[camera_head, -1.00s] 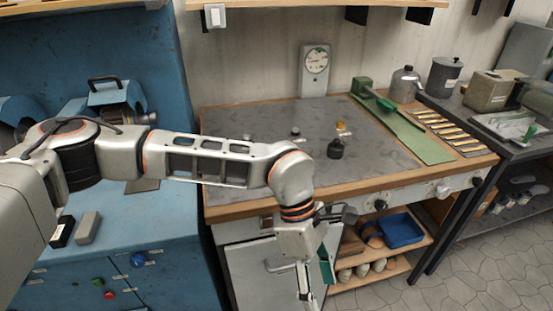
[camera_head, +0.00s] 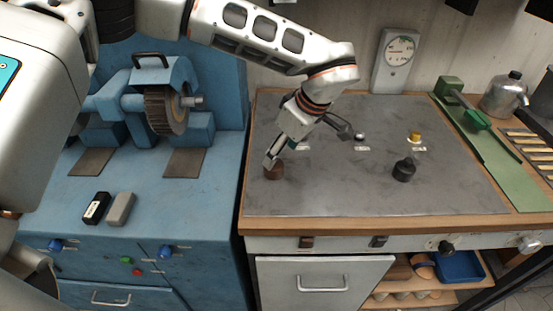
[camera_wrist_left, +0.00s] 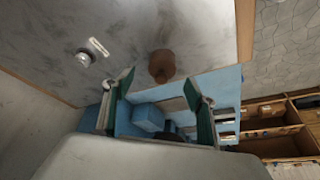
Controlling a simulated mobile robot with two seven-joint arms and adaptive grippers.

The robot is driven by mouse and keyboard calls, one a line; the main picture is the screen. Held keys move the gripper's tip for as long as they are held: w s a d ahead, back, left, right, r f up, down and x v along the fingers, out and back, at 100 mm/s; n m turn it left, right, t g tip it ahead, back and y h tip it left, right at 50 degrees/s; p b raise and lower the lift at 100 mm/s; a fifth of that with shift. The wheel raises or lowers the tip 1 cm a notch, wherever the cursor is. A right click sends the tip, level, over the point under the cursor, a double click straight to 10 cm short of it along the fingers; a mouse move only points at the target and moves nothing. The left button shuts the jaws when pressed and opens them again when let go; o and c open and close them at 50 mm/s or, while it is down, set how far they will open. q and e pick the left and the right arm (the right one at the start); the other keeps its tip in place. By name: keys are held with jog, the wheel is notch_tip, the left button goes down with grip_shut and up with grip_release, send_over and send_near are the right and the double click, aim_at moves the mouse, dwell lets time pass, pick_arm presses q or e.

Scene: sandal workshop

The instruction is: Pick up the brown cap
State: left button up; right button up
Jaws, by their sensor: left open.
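The brown cap (camera_head: 275,174) is a small, short round piece on the grey top of the workbench, near its left front corner. My left gripper (camera_head: 271,160) is just above it and partly covers it in the head view. In the left wrist view the cap (camera_wrist_left: 162,67) shows just beyond the open fingers (camera_wrist_left: 163,90), between their lines, with nothing held. I cannot tell the exact height of the fingertips above it. My right gripper is not in view.
A blue grinder machine (camera_head: 150,190) stands left, across a narrow gap. The bench's front middle is clear.

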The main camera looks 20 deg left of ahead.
aim_at(277, 172)
pick_arm(q)
jog(key=shift+s+a+f, duration=0.15)
jog(key=shift+a+f, duration=0.25)
jog(key=shift+f, duration=0.35)
jog(key=shift+p+x, duration=0.35)
jog(key=shift+x, duration=2)
jog(key=c, duration=1.1)
